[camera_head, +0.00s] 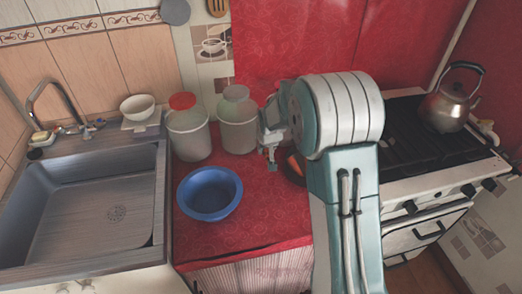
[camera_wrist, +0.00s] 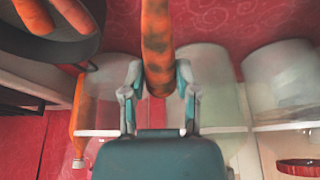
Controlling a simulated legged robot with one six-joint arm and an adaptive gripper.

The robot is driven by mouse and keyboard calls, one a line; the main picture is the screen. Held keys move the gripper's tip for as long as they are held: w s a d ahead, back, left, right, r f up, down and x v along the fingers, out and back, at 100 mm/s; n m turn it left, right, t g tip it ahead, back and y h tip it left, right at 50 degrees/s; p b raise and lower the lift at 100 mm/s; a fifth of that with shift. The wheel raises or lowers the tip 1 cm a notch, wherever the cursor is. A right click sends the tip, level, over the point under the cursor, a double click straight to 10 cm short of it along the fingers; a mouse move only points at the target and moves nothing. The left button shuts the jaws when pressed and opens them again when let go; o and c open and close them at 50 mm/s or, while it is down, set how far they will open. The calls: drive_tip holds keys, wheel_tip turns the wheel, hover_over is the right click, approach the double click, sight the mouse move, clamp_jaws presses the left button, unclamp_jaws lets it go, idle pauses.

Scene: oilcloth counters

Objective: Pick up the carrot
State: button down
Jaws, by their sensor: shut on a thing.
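A carrot (camera_wrist: 158,45), orange with dark patches, stands between the two fingers of my gripper (camera_wrist: 158,80) in the wrist view. The fingers are shut on it, and its far end runs out of the top of the picture. In the head view my gripper (camera_head: 270,158) is over the red counter, right of the blue bowl, and the held carrot cannot be made out there. A dark round pan (camera_wrist: 70,47) at the upper left of the wrist view has more orange carrot-like pieces in it. My arm partly hides the pan (camera_head: 290,172) in the head view.
A blue bowl (camera_head: 209,193) and two whitish canisters, one left (camera_head: 189,135) and one right (camera_head: 237,125), stand on the red counter (camera_head: 255,225). The sink (camera_head: 30,265) is left, the stove with a kettle (camera_head: 447,108) right. The counter's front is clear.

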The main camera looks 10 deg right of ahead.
drive_tip(key=s+d+r, duration=0.2)
drive_tip(key=s+r, duration=0.1)
drive_tip(key=s, duration=0.4)
drive_tip(key=shift+n, duration=0.4)
drive_tip(key=a+f, duration=0.1)
drive_tip(key=f, duration=0.2)
drive_tip(key=a+f, duration=0.1)
drive_tip(key=f, duration=0.2)
drive_tip(key=a+f, duration=0.2)
drive_tip(key=f, duration=0.2)
drive_tip(key=shift+s, duration=0.35)
